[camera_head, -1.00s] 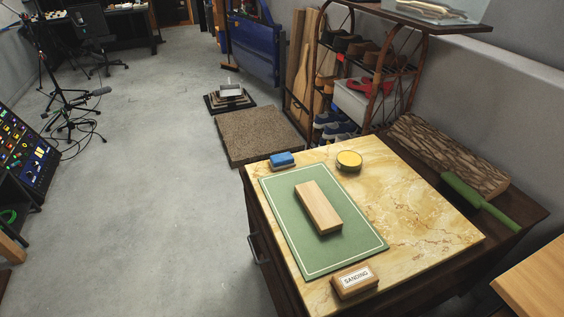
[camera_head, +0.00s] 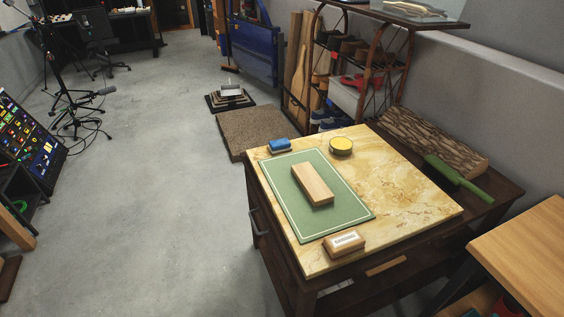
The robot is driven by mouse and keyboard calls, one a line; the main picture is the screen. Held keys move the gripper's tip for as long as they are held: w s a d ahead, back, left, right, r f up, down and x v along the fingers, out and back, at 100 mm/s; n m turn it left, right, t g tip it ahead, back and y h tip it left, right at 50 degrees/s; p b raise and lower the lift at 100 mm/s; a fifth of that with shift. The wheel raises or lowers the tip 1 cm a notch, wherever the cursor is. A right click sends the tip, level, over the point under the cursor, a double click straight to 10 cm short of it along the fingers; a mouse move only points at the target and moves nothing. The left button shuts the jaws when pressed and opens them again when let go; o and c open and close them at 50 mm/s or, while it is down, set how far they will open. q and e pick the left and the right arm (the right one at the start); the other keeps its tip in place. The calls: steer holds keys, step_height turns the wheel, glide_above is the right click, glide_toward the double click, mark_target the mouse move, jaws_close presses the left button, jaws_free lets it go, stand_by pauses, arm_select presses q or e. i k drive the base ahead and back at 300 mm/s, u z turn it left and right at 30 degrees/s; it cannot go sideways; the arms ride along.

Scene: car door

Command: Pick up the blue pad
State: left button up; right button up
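The blue pad (camera_head: 279,145) is a small block, blue on top with a darker base. It lies at the far left corner of the marble-patterned tabletop (camera_head: 405,190), just beyond the green mat (camera_head: 335,222). A light wooden block (camera_head: 312,184) lies on the mat. Neither of my grippers shows in the head view.
A round yellow tin (camera_head: 341,146) stands right of the pad. A wooden block with a label (camera_head: 344,242) lies at the near edge. A green-handled tool (camera_head: 458,178) and a bark-covered slab (camera_head: 433,140) lie at the right. The floor left of the table is clear.

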mark_target(276, 147)
steer(key=k, duration=0.55)
steer(key=u, duration=0.95)
steer(key=i, duration=5.7)
steer(key=z, duration=4.1)
steer(key=i, duration=0.1)
steer(key=u, duration=0.05)
